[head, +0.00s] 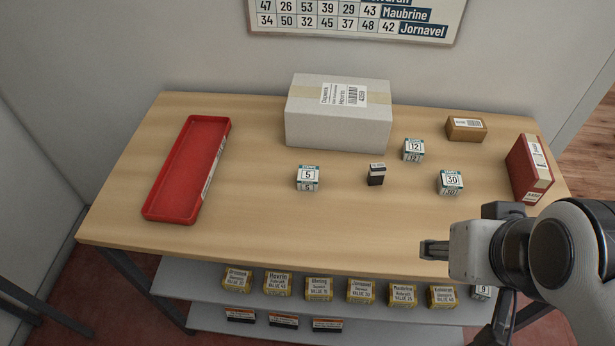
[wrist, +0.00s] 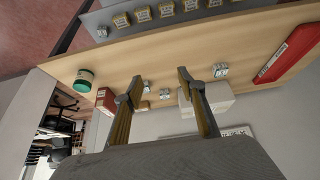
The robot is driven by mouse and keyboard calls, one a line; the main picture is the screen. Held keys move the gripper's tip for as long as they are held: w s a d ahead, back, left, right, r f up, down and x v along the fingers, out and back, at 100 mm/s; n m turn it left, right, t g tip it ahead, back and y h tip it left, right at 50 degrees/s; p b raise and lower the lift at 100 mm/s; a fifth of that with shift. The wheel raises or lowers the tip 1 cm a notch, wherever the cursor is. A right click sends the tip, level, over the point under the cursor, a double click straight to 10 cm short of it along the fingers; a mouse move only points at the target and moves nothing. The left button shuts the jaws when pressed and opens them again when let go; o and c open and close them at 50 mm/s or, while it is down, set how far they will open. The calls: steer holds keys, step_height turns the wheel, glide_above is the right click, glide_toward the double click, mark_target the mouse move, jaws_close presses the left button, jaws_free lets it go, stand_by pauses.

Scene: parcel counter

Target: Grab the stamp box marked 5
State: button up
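The stamp box marked 5 (head: 308,178) is a small white cube with dark trim, upright on the wooden counter in front of the big white parcel. A small white cube in the wrist view (wrist: 220,70), right of the fingers, appears to be the same box; its number is too small to read. Similar boxes marked 12 (head: 413,150) and 30 (head: 450,183) stand further right. My gripper (head: 434,250) is over the counter's front right, to the right of and nearer than the 5 box. In the wrist view its fingers (wrist: 157,81) are apart with nothing held.
A white parcel (head: 338,125) stands behind the 5 box. A small dark box (head: 376,174) is to its right. A red tray (head: 160,214) lies left, a brown box (head: 466,130) and red box (head: 528,168) right. A green-lidded jar (wrist: 83,80) shows in the wrist view. The front middle is clear.

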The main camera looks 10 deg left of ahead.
stand_by(0.3)
steer(key=o, duration=0.4)
steer(key=shift+c, duration=0.2)
steer(key=shift+a, duration=0.1)
